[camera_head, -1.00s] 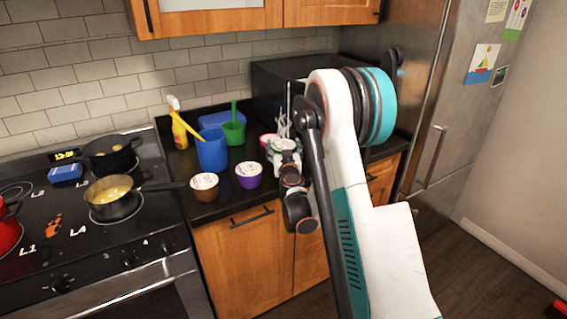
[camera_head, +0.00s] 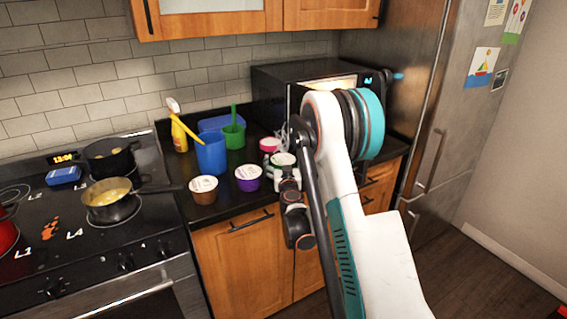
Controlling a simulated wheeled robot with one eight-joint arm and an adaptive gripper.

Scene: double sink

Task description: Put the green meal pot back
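A small round pot with a white lid and a green edge (camera_head: 283,159), seemingly the green meal pot, is at the right end of the counter by the front edge. My gripper (camera_head: 284,170) is at this pot, and its wrist hangs over the counter edge. The fingers are small and partly hidden by the wrist, so I cannot tell whether they touch the pot or are closed on it. The microwave (camera_head: 275,88) stands at the back right. Its inside glows and its display is lit; my arm hides much of its front.
Brown (camera_head: 203,189), purple (camera_head: 248,178) and pink (camera_head: 270,145) meal pots stand nearby. The stove (camera_head: 90,245) is left, the fridge (camera_head: 425,110) right.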

